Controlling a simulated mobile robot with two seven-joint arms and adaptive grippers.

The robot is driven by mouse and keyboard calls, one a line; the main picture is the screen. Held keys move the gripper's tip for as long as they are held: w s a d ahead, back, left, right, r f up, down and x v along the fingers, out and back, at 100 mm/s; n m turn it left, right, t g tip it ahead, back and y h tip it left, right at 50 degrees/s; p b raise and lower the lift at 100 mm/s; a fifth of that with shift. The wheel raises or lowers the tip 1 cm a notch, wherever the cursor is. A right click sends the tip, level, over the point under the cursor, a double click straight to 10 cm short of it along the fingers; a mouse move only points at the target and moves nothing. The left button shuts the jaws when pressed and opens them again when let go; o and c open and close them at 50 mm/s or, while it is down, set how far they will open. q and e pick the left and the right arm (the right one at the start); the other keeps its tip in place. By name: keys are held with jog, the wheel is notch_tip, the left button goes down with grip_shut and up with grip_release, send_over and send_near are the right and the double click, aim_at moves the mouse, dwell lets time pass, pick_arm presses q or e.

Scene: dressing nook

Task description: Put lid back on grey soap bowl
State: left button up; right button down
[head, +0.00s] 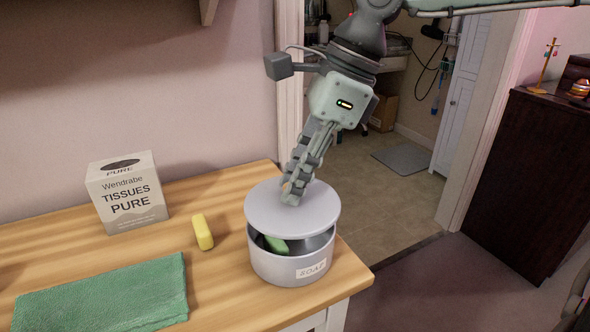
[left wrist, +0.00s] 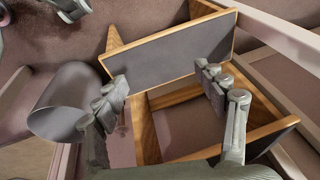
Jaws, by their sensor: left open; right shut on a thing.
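The grey soap bowl (head: 292,265) stands near the right front corner of the wooden table, with a "SOAP" label on its front and a green soap (head: 276,244) inside. My right gripper (head: 291,192) is shut on the round grey lid (head: 312,212). The lid is over the bowl, slightly tilted, with a gap showing at the left front; whether it touches the rim at the back is hidden. My left gripper (left wrist: 167,92) shows only in the left wrist view. It is open, its fingers well apart, with no soap bowl or lid in that view.
On the wooden table (head: 226,279) are a tissue box (head: 127,192), a yellow bar (head: 202,232) and a green towel (head: 105,293), all left of the bowl. A dark cabinet (head: 525,185) stands at the right. The left wrist view shows a wood-edged grey panel (left wrist: 172,55) and a grey cylinder (left wrist: 75,103).

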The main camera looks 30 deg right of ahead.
jog(key=shift+f, duration=0.55)
jog(key=shift+f+b, duration=0.45)
jog(key=shift+b, duration=0.25)
pick_arm(q)
jog(key=a+b+v, duration=0.1)
jog(key=v, duration=0.5)
jog(key=shift+r, duration=0.3)
pick_arm(e)
jog(key=shift+f, duration=0.55)
pick_arm(q)
jog(key=shift+f+b, duration=0.5)
jog(key=shift+f, duration=0.05)
pick_arm(e)
jog(key=shift+a, duration=0.1)
pick_arm(q)
jog(key=shift+w+r+t, duration=0.1)
jog(key=shift+r+t, duration=0.05)
jog(key=shift+t, duration=0.15)
jog(key=shift+f+b, duration=0.55)
jog(key=shift+f, duration=0.1)
pick_arm(e)
jog(key=shift+f, duration=0.15)
jog(key=c, duration=1.3)
grip_release()
